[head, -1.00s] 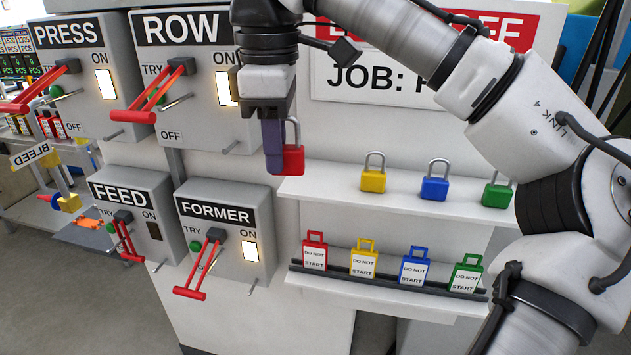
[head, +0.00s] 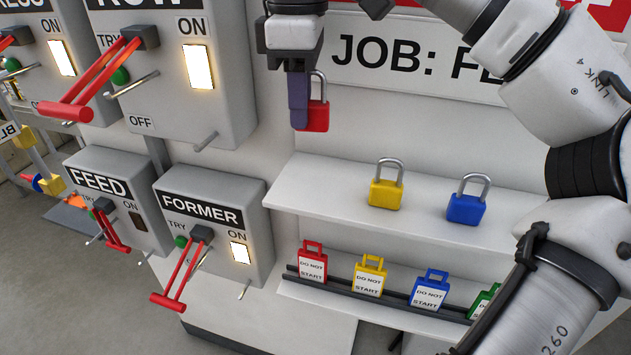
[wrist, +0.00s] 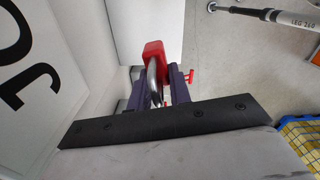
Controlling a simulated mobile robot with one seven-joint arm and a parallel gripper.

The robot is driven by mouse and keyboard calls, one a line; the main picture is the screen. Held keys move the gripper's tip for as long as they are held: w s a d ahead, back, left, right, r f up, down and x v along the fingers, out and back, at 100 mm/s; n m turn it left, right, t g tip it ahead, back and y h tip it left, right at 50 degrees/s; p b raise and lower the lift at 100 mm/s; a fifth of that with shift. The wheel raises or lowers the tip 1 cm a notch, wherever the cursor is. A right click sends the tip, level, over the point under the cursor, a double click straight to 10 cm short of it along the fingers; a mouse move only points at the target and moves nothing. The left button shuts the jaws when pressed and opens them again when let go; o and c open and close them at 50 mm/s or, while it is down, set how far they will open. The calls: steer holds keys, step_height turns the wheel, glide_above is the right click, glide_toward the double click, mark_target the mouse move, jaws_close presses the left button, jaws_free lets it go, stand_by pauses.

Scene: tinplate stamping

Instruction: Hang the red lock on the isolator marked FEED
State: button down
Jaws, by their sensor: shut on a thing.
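My gripper (head: 299,104) is shut on the red lock (head: 318,116) and holds it in the air above the left end of the lock shelf. The lock hangs body down with its steel shackle up, partly hidden by the fingers. The wrist view shows the red lock (wrist: 154,53) and its shackle between the purple fingers. The isolator marked FEED (head: 117,205) is at the lower left, apart from my gripper. Its red handle (head: 116,234) points down, and its small window beside ON is dark.
The FORMER isolator (head: 215,215), with a lit window, stands between FEED and the shelf (head: 330,180). The ROW isolator (head: 225,105) is above, its red handle sticking out. A yellow lock (head: 386,194) and a blue lock (head: 465,208) stand on the shelf.

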steer(key=shift+s, duration=0.15)
glide_above(303, 188)
step_height(303, 188, down, 5)
steer(key=shift+r, duration=0.15)
steer(key=shift+f+p, duration=1)
steer(key=shift+f, duration=1.45)
steer(key=shift+f, duration=0.25)
steer(key=c, duration=1.3)
jaws_free()
steer(key=shift+f+b, duration=0.1)
steer(key=shift+b, duration=0.45)
steer(key=r, duration=1.3)
steer(key=shift+a+r, duration=0.2)
steer(key=shift+a, duration=0.2)
steer(key=shift+r+p, duration=0.35)
steer(key=shift+p, duration=0.1)
